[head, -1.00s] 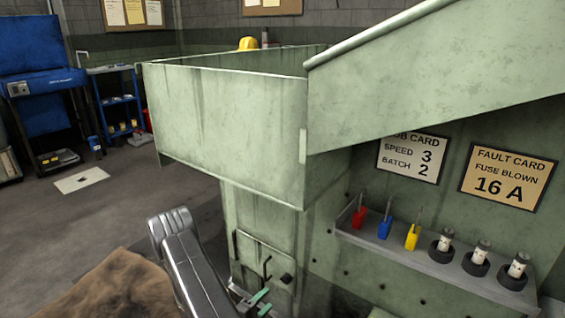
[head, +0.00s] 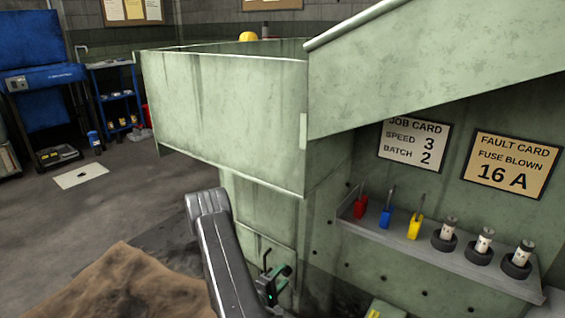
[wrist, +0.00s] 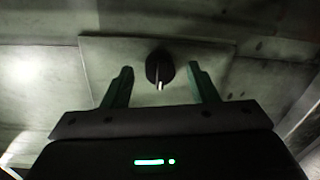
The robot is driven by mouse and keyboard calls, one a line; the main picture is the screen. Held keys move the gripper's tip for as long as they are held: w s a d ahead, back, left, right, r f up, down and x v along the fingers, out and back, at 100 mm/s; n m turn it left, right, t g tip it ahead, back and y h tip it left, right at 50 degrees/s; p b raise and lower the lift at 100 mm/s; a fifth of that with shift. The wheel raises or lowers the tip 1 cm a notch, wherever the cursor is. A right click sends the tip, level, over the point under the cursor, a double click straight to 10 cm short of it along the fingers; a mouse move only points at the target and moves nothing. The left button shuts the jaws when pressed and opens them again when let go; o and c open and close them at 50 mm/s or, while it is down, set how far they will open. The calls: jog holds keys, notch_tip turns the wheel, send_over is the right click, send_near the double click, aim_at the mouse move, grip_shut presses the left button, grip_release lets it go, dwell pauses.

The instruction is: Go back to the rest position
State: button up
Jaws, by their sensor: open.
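My gripper (head: 277,266) is low in the head view, in front of a panel (head: 246,240) on the pale green machine. In the wrist view its two green fingers (wrist: 157,86) are apart, with nothing between their pads. A dark round knob (wrist: 153,68) with a pale pointer shows on the panel beyond, in line with the gap. I cannot tell how far the fingertips are from it. My forearm hides part of the panel in the head view.
The machine's hood (head: 225,120) overhangs the panel. To the right, a shelf (head: 395,250) holds red, blue and yellow tagged pieces and several fuses in dark holders, below two cards. A brown heap (head: 130,285) lies at lower left. Floor (head: 110,210) beyond it is open.

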jog(key=shift+w+d, duration=0.3)
jog(key=shift+w, duration=0.1)
jog(key=m, duration=0.4)
jog(key=shift+f+b, duration=0.1)
jog(key=shift+b, duration=0.25)
jog(key=m, duration=0.4)
jog(key=shift+t, duration=0.3)
jog(key=m, duration=0.4)
jog(key=shift+f+m+y, duration=0.1)
jog(key=shift+m+y, duration=0.2)
jog(key=shift+m, duration=2.3)
